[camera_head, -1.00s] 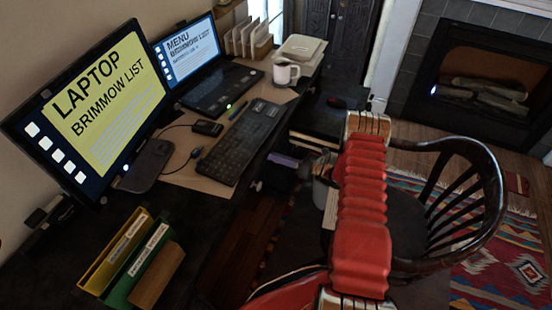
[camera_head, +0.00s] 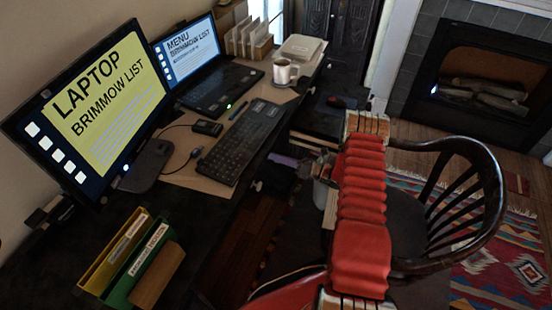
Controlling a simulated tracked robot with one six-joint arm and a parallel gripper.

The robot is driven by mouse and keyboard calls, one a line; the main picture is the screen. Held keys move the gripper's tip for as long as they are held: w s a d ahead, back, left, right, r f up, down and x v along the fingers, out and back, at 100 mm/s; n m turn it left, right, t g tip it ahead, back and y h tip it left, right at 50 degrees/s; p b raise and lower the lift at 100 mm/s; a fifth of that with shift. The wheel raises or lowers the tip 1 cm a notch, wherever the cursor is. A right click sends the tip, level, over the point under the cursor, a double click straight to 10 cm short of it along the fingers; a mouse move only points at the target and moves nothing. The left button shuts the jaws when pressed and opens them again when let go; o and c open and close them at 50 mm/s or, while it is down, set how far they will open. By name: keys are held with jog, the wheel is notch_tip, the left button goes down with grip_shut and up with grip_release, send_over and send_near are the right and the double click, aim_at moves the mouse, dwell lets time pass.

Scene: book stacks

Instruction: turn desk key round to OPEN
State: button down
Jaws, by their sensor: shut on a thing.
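My arm in its ribbed red sleeve (camera_head: 362,205) rises from the bottom of the view to a pale, banded joint (camera_head: 367,123), to the right of the desk. I cannot make out my gripper or its fingertips; the part beyond the joint appears hidden behind the arm. A small light metal piece (camera_head: 257,185) sits at the desk's front edge. It may be the desk key or its lock, but it is too small to tell, and no OPEN mark is readable.
The dark desk (camera_head: 185,205) holds a monitor (camera_head: 95,110), a laptop (camera_head: 205,85), a keyboard (camera_head: 240,140), a white mug (camera_head: 282,72) and yellow and green binders (camera_head: 135,260). A grey bin (camera_head: 322,190) stands beside my arm. A dark wooden chair (camera_head: 490,190) is close on the right.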

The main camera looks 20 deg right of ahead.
jog(key=shift+d+n, duration=0.1)
jog(key=shift+n, duration=0.3)
jog(key=n, duration=0.2)
jog(key=shift+s+n, duration=0.1)
jog(key=shift+n, duration=0.2)
jog(key=n, duration=0.9)
jog(key=shift+s+a, duration=0.15)
jog(key=shift+a, duration=0.05)
jog(key=shift+a+n, duration=0.1)
jog(key=shift+n, duration=1.6)
jog(key=shift+s+f, duration=0.1)
jog(key=c, duration=1.9)
grip_release()
jog(key=v, duration=1.3)
jog(key=shift+s+d, duration=0.25)
jog(key=shift+s, duration=0.05)
